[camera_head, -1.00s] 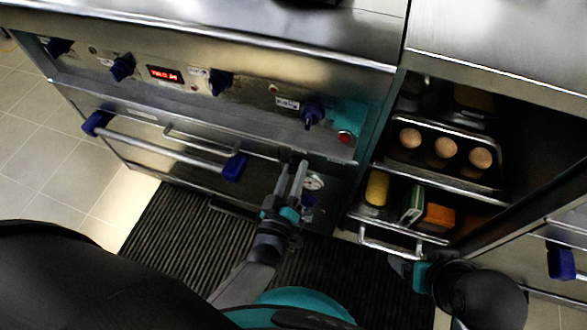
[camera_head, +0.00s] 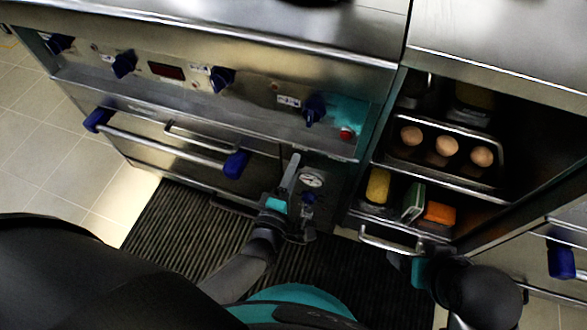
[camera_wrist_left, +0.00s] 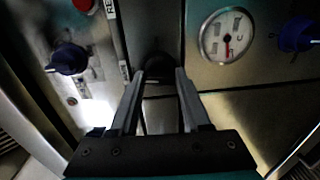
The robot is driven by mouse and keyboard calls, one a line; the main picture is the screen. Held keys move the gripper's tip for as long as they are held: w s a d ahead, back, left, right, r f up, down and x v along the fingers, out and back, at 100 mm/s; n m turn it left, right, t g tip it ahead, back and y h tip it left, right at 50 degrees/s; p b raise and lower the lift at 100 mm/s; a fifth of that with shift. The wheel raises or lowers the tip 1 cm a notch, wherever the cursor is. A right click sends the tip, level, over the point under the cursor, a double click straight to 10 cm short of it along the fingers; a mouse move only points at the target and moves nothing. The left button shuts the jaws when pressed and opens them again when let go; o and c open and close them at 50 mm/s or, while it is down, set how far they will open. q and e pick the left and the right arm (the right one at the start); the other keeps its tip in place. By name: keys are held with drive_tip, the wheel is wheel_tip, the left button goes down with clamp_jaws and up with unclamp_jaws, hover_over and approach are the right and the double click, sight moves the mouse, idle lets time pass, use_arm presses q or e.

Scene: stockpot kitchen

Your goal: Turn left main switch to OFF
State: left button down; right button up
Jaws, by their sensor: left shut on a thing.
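The main switch is a dark round knob (camera_wrist_left: 158,65) on the lower front panel, between my left fingertips in the left wrist view. My left gripper (camera_head: 293,160) reaches up to this panel, left of the gauge, and hides the switch in the head view. In the wrist view its two fingers (camera_wrist_left: 160,75) are shut on the knob's sides. Any position marking on the switch is hidden or too dark to read. My right gripper (camera_head: 402,265) is at the lower right near a drawer handle; its fingers do not show clearly.
A round gauge (camera_head: 311,180) sits right of the switch, with a blue valve knob (camera_head: 308,198) below it. Blue control knobs (camera_head: 222,79) and a dark display (camera_head: 167,71) line the upper panel. An oven handle (camera_head: 165,150) sticks out at left. An open compartment holds a tray (camera_head: 400,158).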

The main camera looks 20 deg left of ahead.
use_arm(q)
drive_tip(key=shift+w+d+r+n, duration=0.1)
drive_tip(key=shift+r+n, duration=0.05)
drive_tip(key=shift+n, duration=0.55)
use_arm(e)
drive_tip(key=shift+a+r, duration=0.1)
drive_tip(key=shift+r, duration=0.2)
use_arm(q)
drive_tip(key=shift+n, duration=0.3)
use_arm(e)
drive_tip(key=shift+a+f+t, duration=0.1)
drive_tip(key=shift+f+t, duration=0.05)
drive_tip(key=shift+t, duration=0.15)
use_arm(q)
drive_tip(key=shift+c, duration=2)
unclamp_jaws()
use_arm(e)
drive_tip(key=shift+w, duration=0.1)
